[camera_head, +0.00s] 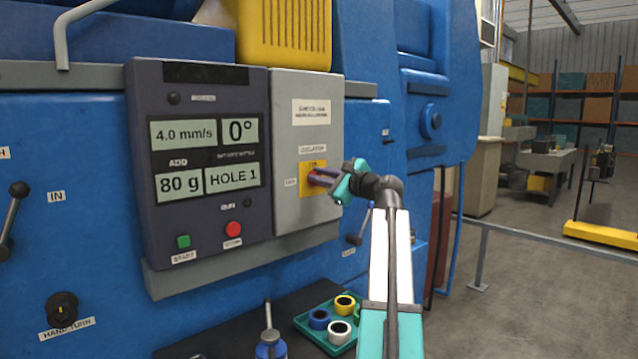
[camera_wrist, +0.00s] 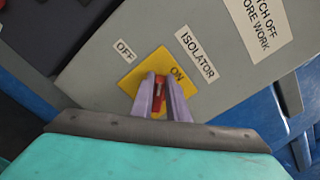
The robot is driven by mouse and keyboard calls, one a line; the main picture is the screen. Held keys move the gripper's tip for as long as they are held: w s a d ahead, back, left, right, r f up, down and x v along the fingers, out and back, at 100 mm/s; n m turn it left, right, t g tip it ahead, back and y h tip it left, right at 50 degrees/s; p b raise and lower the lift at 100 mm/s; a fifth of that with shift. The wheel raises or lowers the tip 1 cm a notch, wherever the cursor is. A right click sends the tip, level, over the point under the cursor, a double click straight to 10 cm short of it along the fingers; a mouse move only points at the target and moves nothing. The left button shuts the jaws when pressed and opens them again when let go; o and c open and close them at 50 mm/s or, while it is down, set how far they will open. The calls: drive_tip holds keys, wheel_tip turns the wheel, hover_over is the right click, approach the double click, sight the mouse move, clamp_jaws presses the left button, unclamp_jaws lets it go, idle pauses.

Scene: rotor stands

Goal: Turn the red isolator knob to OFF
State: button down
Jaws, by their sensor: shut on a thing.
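The red isolator knob (camera_wrist: 159,91) sits on a yellow plate (camera_wrist: 137,76) on a grey isolator box (camera_head: 330,88). In the wrist view, my gripper (camera_wrist: 160,90) has its two purple fingers shut on the knob, one on each side. The knob's visible part points toward the ON label (camera_wrist: 177,73); the OFF label (camera_wrist: 124,50) is to the left, beyond the plate. In the head view, my gripper (camera_head: 318,177) reaches the plate from the right, and the fingers and wrist hide most of the knob.
A dark control panel (camera_head: 220,222) with displays, a green START button (camera_head: 183,241) and a red button (camera_head: 233,229) stands left of the box. Below are a green tray (camera_head: 310,333) with several ring-shaped parts and a lever (camera_head: 354,240). Open floor (camera_head: 530,290) lies to the right.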

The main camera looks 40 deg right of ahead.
drive_tip(key=shift+w+a+f+n+b, duration=0.15)
drive_tip(key=shift+f+n+b, duration=0.1)
drive_tip(key=shift+n+b, duration=1.2)
drive_tip(key=shift+s+a+f+n+b, duration=0.1)
drive_tip(key=shift+a+f+n+b, duration=0.15)
drive_tip(key=shift+n+b, duration=1.25)
drive_tip(key=shift+w+a+f+n+b, duration=0.1)
drive_tip(key=shift+f+n+b, duration=0.2)
drive_tip(key=shift+n+b, duration=1.15)
drive_tip(key=shift+n+p, duration=0.45)
drive_tip(key=shift+n, duration=0.05)
drive_tip(key=c, duration=1.7)
unclamp_jaws()
drive_tip(key=shift+f, duration=0.1)
drive_tip(key=s, duration=0.4)
drive_tip(key=s+b, duration=0.1)
drive_tip(key=s, duration=0.4)
drive_tip(key=s+a+b, duration=0.1)
drive_tip(key=s, duration=0.4)
